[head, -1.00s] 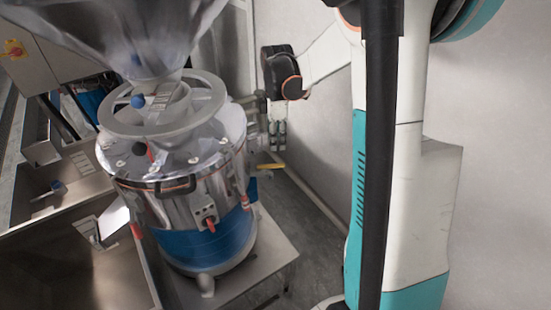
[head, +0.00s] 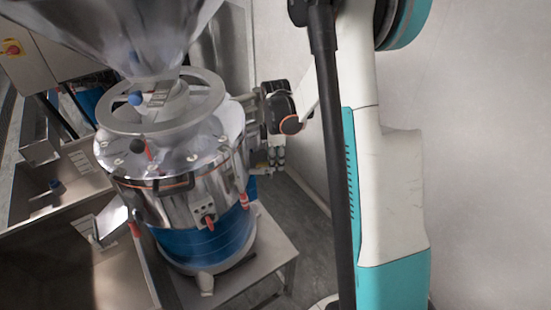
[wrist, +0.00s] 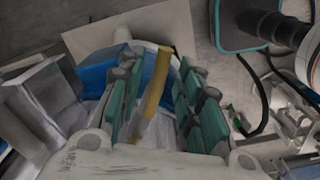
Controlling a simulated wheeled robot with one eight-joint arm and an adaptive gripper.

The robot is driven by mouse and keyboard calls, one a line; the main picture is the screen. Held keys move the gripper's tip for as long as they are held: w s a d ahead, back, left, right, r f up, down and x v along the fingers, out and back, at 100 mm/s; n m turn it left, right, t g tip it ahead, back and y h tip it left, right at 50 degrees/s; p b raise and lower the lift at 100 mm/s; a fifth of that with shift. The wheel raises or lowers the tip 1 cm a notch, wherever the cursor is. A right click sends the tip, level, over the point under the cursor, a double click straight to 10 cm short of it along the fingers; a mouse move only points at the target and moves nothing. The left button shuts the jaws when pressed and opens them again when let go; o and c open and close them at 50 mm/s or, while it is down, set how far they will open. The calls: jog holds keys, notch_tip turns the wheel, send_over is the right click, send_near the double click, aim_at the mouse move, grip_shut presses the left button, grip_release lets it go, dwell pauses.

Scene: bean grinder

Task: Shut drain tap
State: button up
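The drain tap's yellow lever (wrist: 152,92) shows in the wrist view between the two fingers of my gripper (wrist: 155,105), closer to the left finger. The fingers are wide apart, with gaps at the lever's sides. In the head view my gripper (head: 271,156) is low at the right side of the steel and blue grinder (head: 176,200) and points down.
The grinder stands on a grey metal stand (head: 266,250), with a grey handwheel (head: 160,105) and a hopper (head: 120,35) above. A pale wall (head: 318,140) is close to the right of my gripper. Steel bins (head: 60,260) are at the left.

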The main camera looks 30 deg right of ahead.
grip_shut()
jog(key=shift+w, duration=0.15)
jog(key=shift+w+a+n+b, duration=0.1)
jog(key=shift+w+n+b, duration=0.85)
jog(key=shift+n, duration=1.05)
jog(key=shift+w+a+n+b, duration=0.1)
jog(key=shift+w+n+b, duration=0.9)
jog(key=shift+n, duration=1)
jog(key=shift+w+a+n+b, duration=0.1)
jog(key=shift+w+n+b, duration=0.85)
jog(key=shift+n, duration=1.05)
jog(key=shift+s, duration=0.1)
jog(key=shift+o, duration=0.9)
grip_release()
